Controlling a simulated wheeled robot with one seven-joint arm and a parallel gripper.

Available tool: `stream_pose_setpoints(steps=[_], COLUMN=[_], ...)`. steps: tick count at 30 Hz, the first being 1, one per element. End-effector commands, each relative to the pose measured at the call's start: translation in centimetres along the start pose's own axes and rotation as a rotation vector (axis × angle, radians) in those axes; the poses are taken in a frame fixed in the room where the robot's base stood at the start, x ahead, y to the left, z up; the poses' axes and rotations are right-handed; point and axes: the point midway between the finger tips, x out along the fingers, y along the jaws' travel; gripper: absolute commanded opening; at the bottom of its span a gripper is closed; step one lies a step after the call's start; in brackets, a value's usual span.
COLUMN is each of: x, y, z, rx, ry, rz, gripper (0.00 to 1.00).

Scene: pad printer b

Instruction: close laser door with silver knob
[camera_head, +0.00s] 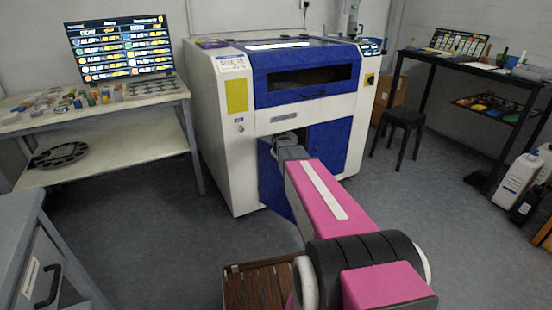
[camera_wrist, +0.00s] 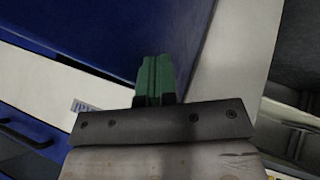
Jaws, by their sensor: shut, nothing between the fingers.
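The laser machine (camera_head: 305,125) is a white cabinet with a blue lid and blue lower panels. A blue panel (camera_head: 271,182) at its lower front, beside my arm, looks swung outward, but my arm covers part of it. In the wrist view a large blue surface (camera_wrist: 95,30) fills the upper left. My gripper (camera_wrist: 154,62) has green fingers, shut and empty, with their tips in front of or close to that surface; I cannot tell whether they touch. In the head view the fingers are hidden behind my arm. I cannot make out a silver knob in either view.
A dark opening (camera_wrist: 295,60) shows at the right of the wrist view, beyond a pale edge (camera_wrist: 240,50). A workbench (camera_head: 100,122) stands left of the machine. A black stool (camera_head: 400,125) and a dark table (camera_head: 470,68) stand right.

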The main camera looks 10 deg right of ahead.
Motion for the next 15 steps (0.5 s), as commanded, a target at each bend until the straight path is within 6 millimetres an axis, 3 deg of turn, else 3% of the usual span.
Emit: stream_pose_setpoints(steps=[15], x=[2.4], y=[4.3], z=[-0.1], rx=[0.001], ry=[-0.001], rz=[0.000], gripper=[0.00])
